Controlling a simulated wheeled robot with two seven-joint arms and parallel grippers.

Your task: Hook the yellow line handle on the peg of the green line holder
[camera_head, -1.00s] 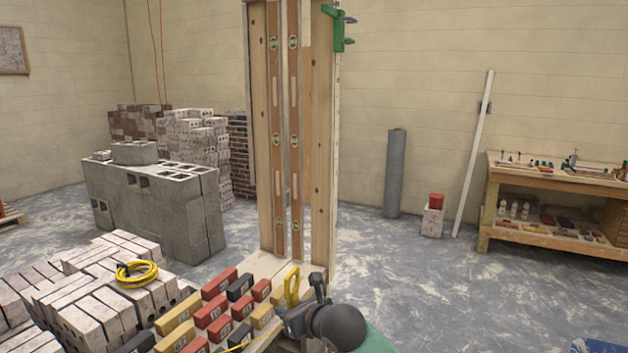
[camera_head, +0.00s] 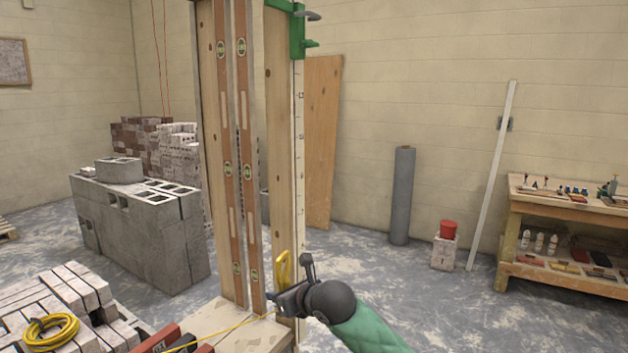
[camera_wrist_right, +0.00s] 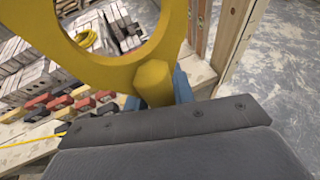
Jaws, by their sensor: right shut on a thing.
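The yellow line handle (camera_head: 284,268) is a ring-shaped piece held upright in my right gripper (camera_head: 290,298), in front of the lower part of the wooden post. It fills the upper left of the right wrist view (camera_wrist_right: 143,60), its stem between the jaws. A thin yellow line runs from it toward the lower left. The green line holder (camera_head: 297,30) is clamped high on the post's right edge, with pegs sticking out to the right. The handle is well below the holder and apart from it. My left gripper is not in view.
Two long spirit levels (camera_head: 247,170) stand against the wooden post (camera_head: 281,150). Colored blocks, loose bricks and a coil of yellow hose (camera_head: 49,330) lie at the lower left. A grey block wall (camera_head: 140,235) stands behind. Floor right of the post is open.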

